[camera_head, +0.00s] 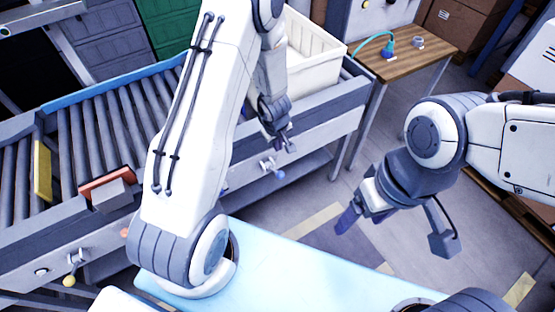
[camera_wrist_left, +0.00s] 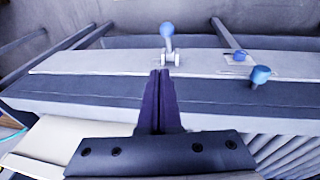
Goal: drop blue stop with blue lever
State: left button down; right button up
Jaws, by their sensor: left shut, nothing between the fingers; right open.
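A lever with a pale blue knob (camera_head: 279,174) is on the conveyor's front side, just below my left gripper (camera_head: 289,146). In the left wrist view a blue-knobbed lever (camera_wrist_left: 167,32) on a white bracket stands just past my fingertips (camera_wrist_left: 160,73). The fingers are shut and empty; I cannot tell whether they touch it. A second blue knob (camera_wrist_left: 260,75) shows to the right there. The blue stop is not visible; my left arm covers part of the rollers. My right gripper (camera_head: 349,212) is open and empty over the floor.
The roller conveyor (camera_head: 110,118) carries a yellow stop (camera_head: 42,171) and a red stop (camera_head: 105,183). A yellow-knobbed lever (camera_head: 70,279) is at the front left. A white crate (camera_head: 313,58) stands at the right end, with a wooden table (camera_head: 418,62) beyond.

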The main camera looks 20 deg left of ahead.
pick_arm(q)
jog(key=shift+s+a+f+n, duration=0.1)
jog(key=shift+a+f+n, duration=0.1)
jog(key=shift+a+f, duration=0.25)
jog(key=shift+s+a+f+n, duration=0.1)
jog(key=shift+a+f+n, duration=0.1)
jog(key=shift+a, duration=0.45)
jog(key=b, duration=0.9)
send_over(277, 172)
jog(key=s, duration=0.1)
notch_tip(277, 172, down, 12)
jog(key=shift+s+d+f, duration=0.15)
jog(key=shift+d+f, duration=0.1)
jog(key=shift+f, duration=0.25)
